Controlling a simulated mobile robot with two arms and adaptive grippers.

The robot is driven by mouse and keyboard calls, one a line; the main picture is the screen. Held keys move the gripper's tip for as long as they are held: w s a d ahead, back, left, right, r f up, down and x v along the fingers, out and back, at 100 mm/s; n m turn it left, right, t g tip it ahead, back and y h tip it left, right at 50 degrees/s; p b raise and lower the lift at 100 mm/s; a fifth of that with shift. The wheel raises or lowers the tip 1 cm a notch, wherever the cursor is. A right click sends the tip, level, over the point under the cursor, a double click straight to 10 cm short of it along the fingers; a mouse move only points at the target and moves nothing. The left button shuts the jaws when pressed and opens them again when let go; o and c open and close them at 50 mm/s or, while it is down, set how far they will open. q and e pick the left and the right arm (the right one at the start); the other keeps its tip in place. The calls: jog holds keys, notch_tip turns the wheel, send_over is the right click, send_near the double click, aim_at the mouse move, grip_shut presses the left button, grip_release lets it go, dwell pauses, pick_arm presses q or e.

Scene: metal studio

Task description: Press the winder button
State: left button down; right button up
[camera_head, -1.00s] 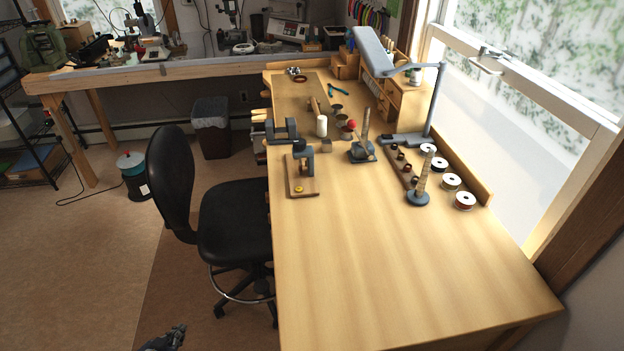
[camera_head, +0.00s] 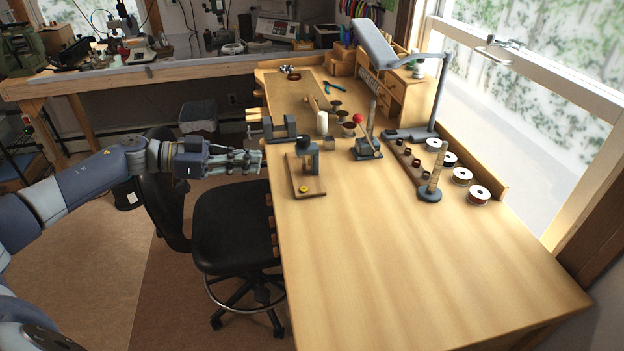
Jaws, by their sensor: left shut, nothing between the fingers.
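The winder (camera_head: 310,155) is a small device with a dark upright post on a brown wooden base, near the left edge of the workbench. A yellow button (camera_head: 304,189) sits at the front of its base. My left gripper (camera_head: 262,161) reaches in from the left, shut and empty, its tips just left of the bench edge and of the winder. It is apart from the button, which is uncovered, lower and to the right of the fingertips. My right gripper is not in view.
A grey vise (camera_head: 279,130) stands behind the winder. A white cylinder (camera_head: 322,123), a red-knobbed lever device (camera_head: 366,148) and several spools (camera_head: 462,176) stand further right. A black chair (camera_head: 235,225) is below my left arm. The front of the workbench (camera_head: 400,265) is clear.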

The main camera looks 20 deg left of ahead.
pick_arm(q)
jog(key=shift+d+r, duration=0.25)
jog(key=shift+d, duration=0.05)
jog(key=b, duration=0.1)
send_over(296, 191)
notch_tip(296, 191, down, 3)
jog(key=shift+d+r, duration=0.1)
jog(key=shift+r, duration=0.1)
notch_tip(296, 191, down, 3)
jog(key=b, duration=0.3)
jog(key=shift+r, duration=0.2)
jog(key=shift+f+b, duration=0.7)
jog(key=shift+b, duration=0.6)
